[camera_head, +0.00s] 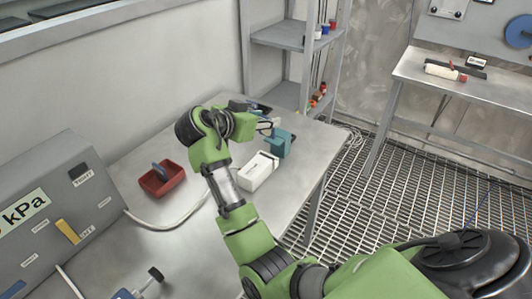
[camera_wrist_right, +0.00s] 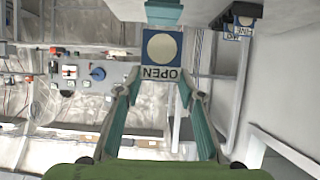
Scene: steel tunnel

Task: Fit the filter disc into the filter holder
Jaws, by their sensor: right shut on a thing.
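My right gripper (camera_head: 265,128) is at the far end of the steel bench, beside a teal block (camera_head: 279,145). In the right wrist view my right gripper (camera_wrist_right: 159,82) is closed on a blue square plate (camera_wrist_right: 161,46) between its fingertips. The plate bears a pale disc and the label OPEN, which reads upside down. I cannot tell whether the pale disc is a separate filter disc. A teal part (camera_wrist_right: 163,12) is close beyond the plate; it may be the filter holder. Contact between them cannot be made out. My left gripper is not in view.
A white box (camera_head: 259,171) stands on the bench (camera_head: 185,249) near the teal block. A red tray (camera_head: 162,180) lies to the left, by a grey kPa console (camera_head: 60,205). A hose crosses the bench. A shelf (camera_head: 285,35) stands behind.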

